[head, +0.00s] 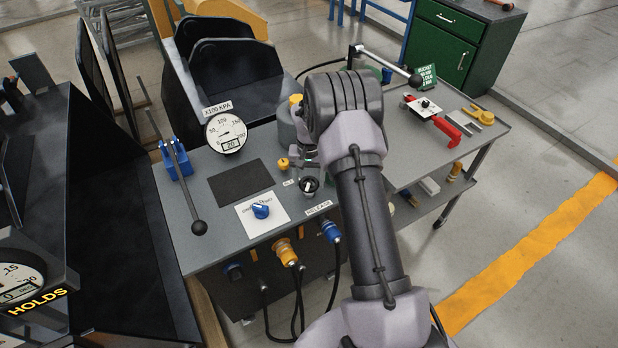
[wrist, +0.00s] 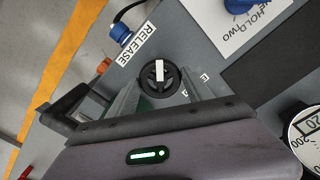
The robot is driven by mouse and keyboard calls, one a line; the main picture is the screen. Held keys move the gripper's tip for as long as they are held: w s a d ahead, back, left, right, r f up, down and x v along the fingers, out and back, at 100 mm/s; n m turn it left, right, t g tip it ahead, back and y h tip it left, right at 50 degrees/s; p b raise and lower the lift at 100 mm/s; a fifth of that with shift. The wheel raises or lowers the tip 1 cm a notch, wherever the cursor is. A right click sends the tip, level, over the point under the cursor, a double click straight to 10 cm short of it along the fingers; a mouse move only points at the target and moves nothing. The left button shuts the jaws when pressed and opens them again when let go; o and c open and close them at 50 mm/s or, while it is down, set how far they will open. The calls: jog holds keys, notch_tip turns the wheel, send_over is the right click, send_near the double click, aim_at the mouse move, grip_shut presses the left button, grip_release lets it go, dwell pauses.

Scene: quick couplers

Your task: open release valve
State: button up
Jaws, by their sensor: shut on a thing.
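The release valve is a small black round knob (head: 309,186) with a white pointer bar, on the grey bench top behind the RELEASE label (head: 318,207). In the wrist view the knob (wrist: 160,78) lies between my two grey fingers, beside the RELEASE label (wrist: 137,43). My gripper (wrist: 160,88) is shut on this knob from above. The white bar runs roughly up and down in the wrist view. In the head view my gripper (head: 307,166) is partly hidden by my own arm.
A blue knob (head: 261,211) on a white plate and a black mat (head: 241,183) are to the left. A round gauge (head: 226,132) and a long black lever (head: 183,180) stand farther left. A small yellow knob (head: 283,163) is close by. Hoses hang from couplers (head: 286,250) at the front.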

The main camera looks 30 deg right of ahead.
aim_at(309, 182)
jog(key=n+p, duration=0.1)
jog(key=n, duration=0.3)
jog(key=shift+r+n, duration=0.1)
jog(key=shift+n, duration=0.2)
jog(key=shift+n+p, duration=0.4)
jog(key=shift+n, duration=1.6)
jog(key=o, duration=1.4)
notch_tip(309, 182, up, 17)
jog(key=p, duration=0.4)
jog(key=shift+r, duration=0.15)
